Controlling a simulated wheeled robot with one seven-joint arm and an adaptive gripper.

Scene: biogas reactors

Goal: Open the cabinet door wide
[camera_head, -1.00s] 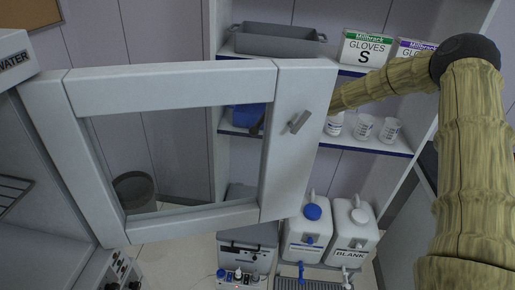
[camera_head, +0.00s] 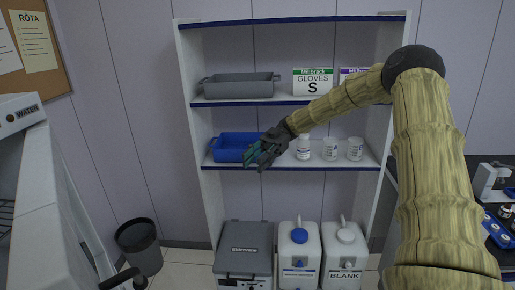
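A shelf unit (camera_head: 290,104) behind my gripper holds a grey tray (camera_head: 240,86), a blue bin (camera_head: 233,147), glove boxes (camera_head: 313,82) and cups. Jugs (camera_head: 299,255) stand below. A dark waste bin (camera_head: 139,245) stands on the floor right of the cabinet.

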